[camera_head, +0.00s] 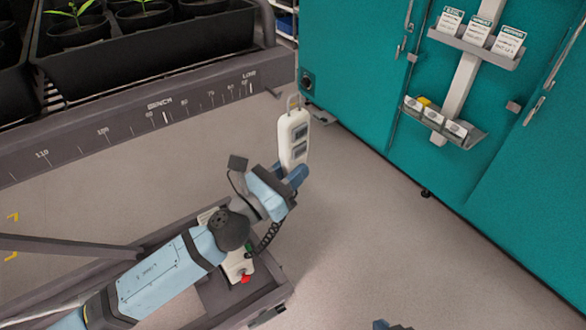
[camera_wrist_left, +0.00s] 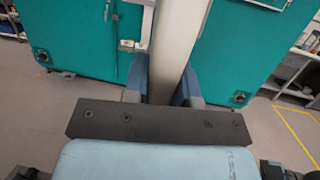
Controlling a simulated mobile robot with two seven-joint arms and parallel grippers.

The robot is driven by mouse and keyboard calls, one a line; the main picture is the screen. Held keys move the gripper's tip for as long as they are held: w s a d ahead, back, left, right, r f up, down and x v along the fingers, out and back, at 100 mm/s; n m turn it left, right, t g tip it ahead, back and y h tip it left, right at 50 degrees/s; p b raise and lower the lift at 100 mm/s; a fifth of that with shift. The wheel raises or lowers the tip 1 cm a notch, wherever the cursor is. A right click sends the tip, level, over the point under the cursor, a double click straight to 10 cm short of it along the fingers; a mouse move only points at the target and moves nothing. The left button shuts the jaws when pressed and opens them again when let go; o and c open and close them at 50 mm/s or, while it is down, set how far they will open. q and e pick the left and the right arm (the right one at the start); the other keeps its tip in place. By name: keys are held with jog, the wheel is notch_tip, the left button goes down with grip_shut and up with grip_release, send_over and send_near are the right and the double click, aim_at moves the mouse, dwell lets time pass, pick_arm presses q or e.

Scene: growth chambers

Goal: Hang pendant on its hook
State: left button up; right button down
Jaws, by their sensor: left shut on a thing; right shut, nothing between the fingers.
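The pendant (camera_head: 293,138) is a white hand unit with two dark panels and a wire loop (camera_head: 293,100) at its top. My left gripper (camera_head: 295,174) is shut on its lower end and holds it nearly upright, clear of the floor. In the left wrist view the pendant (camera_wrist_left: 172,50) rises between the blue fingers. A small dark peg (camera_head: 272,92), which may be the hook, sticks out at the bench's right end, just left of the loop. The loop looks apart from it, though depth is hard to judge. Only a tip of my right gripper (camera_head: 390,325) shows at the bottom edge.
The grey bench (camera_head: 130,133) with a printed scale carries a black tray (camera_head: 150,45) of potted seedlings. Teal chamber doors (camera_head: 390,60) with handles and small label shelves (camera_head: 475,48) stand at the right. Open floor (camera_head: 400,250) lies between.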

pick_arm(q)
jog(key=shift+w+a, duration=0.1)
jog(key=shift+w, duration=0.1)
pick_arm(e)
jog(key=shift+w, duration=0.1)
pick_arm(q)
jog(key=shift+w+a, duration=0.5)
jog(key=shift+w, duration=0.05)
pick_arm(e)
jog(key=shift+w+a, duration=0.15)
jog(key=shift+w, duration=0.1)
pick_arm(q)
jog(key=shift+w+a, duration=0.1)
jog(key=shift+w, duration=0.05)
jog(key=shift+w+a, duration=0.1)
jog(key=shift+w, duration=0.05)
pick_arm(e)
jog(key=shift+s+d+f, duration=0.15)
jog(key=shift+s+d, duration=0.05)
jog(key=shift+s, duration=0.05)
pick_arm(q)
jog(key=shift+w+a, duration=0.1)
jog(key=shift+w+a+b, duration=0.2)
jog(key=shift+w+b, duration=0.1)
jog(key=shift+w+a, duration=0.2)
jog(key=shift+w, duration=0.1)
pick_arm(e)
jog(key=shift+w+a, duration=0.15)
jog(key=shift+w, duration=0.05)
